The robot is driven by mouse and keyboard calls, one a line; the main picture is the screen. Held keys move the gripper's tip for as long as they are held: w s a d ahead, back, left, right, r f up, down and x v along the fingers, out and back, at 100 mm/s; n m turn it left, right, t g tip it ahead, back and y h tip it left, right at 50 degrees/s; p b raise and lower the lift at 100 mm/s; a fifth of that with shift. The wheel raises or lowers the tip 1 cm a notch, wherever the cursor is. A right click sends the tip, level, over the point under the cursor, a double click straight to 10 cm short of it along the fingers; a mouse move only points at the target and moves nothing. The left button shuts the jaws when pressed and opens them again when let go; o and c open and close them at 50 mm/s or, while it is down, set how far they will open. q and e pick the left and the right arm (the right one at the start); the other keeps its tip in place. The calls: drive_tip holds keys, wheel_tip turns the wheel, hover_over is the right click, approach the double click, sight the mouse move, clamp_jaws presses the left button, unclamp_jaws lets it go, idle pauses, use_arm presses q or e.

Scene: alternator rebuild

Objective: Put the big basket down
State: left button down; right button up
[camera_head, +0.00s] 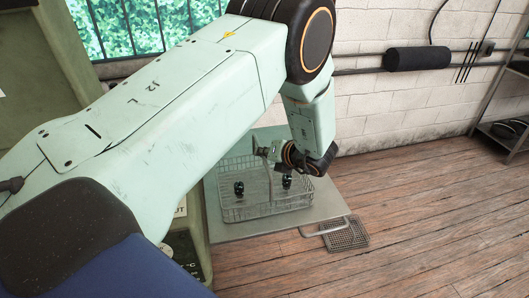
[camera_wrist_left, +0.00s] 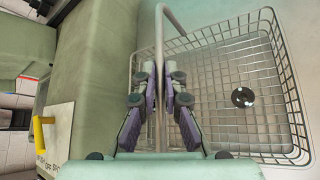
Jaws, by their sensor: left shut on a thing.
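The big basket (camera_head: 268,209) is a wire-mesh basket over the grey-green shelf (camera_head: 222,231) in the head view. Its tall handle bar rises at the middle of the basket. My left gripper (camera_head: 270,152) is shut on that handle. In the left wrist view, the handle runs between the two fingers of my left gripper (camera_wrist_left: 160,78), and the basket's mesh (camera_wrist_left: 291,84) spreads mainly to the right. Small dark round parts (camera_head: 239,188) lie in the basket; one such part (camera_wrist_left: 243,97) shows in the wrist view. I cannot tell whether the basket's bottom touches the shelf. My right gripper is out of view.
A small mesh basket (camera_head: 346,236) with a bent handle is at the shelf's front right corner; I cannot tell what it rests on. A green machine body (camera_wrist_left: 95,70) stands close left of the basket. Wooden floor (camera_head: 430,215) is open to the right. A rack (camera_head: 505,135) stands far right.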

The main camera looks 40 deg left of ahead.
use_arm(q)
drive_tip(key=shift+w+a, duration=0.15)
drive_tip(key=c, duration=1.8)
unclamp_jaws()
drive_tip(key=shift+a+f, duration=0.1)
drive_tip(key=shift+f, duration=0.1)
drive_tip(key=shift+o, duration=1.4)
drive_tip(key=shift+r, duration=0.1)
drive_tip(key=shift+o, duration=0.4)
drive_tip(key=shift+s+d+r, duration=0.2)
drive_tip(key=shift+d, duration=0.15)
drive_tip(key=shift+w+a+f, duration=0.1)
drive_tip(key=shift+a, duration=0.05)
drive_tip(key=p+v, duration=0.7)
drive_tip(key=v, duration=0.5)
drive_tip(key=shift+f, duration=0.1)
